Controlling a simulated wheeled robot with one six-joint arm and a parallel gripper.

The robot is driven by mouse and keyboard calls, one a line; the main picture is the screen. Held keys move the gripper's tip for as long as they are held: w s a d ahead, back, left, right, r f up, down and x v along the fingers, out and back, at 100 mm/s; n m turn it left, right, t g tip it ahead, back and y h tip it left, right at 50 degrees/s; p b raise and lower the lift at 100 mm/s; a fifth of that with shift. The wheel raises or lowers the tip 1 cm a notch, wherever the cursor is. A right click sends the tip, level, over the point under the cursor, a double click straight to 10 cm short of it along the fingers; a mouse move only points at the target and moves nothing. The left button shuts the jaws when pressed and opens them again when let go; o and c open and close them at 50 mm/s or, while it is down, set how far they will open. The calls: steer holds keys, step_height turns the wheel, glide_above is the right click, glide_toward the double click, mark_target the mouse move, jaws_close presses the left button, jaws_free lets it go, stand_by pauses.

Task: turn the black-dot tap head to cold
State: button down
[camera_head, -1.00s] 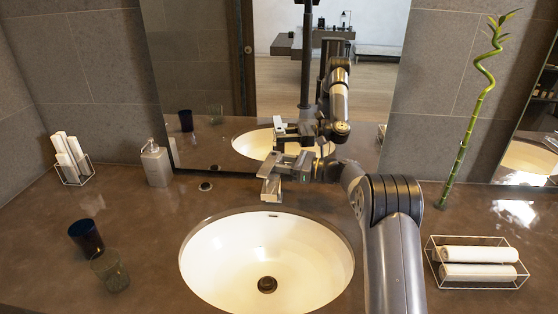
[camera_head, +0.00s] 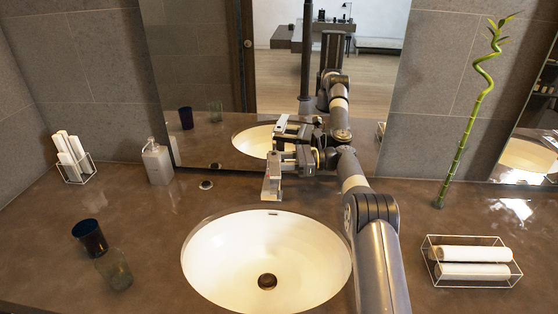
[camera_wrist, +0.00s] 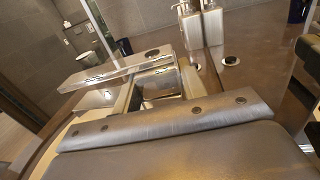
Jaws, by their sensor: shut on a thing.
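My gripper (camera_head: 272,183) is behind the sink, near its back rim and in front of the mirror. In the wrist view a shiny chrome block (camera_wrist: 163,83) sits between the gripper's parts, and the jaws look closed on it. I take it to be the tap head; the gripper hides most of it in the head view. A dark dot shows on a flat metal bar (camera_wrist: 115,70) beside the block; I cannot tell if that bar is part of the tap. The white oval sink (camera_head: 220,255) lies in front.
A round fitting with a dark centre (camera_head: 205,185) is on the counter left of my gripper. A soap dispenser (camera_head: 157,163) stands further left. A dark blue cup (camera_head: 90,238) and a clear glass (camera_head: 114,270) stand left of the sink. A towel rack (camera_head: 472,262) is at right.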

stand_by(0.4)
steer(key=c, duration=0.8)
jaws_free()
steer(key=shift+c, duration=0.2)
steer(key=d+b, duration=0.1)
steer(key=d, duration=0.6)
steer(key=shift+w+d, duration=0.2)
steer(key=shift+w, duration=0.25)
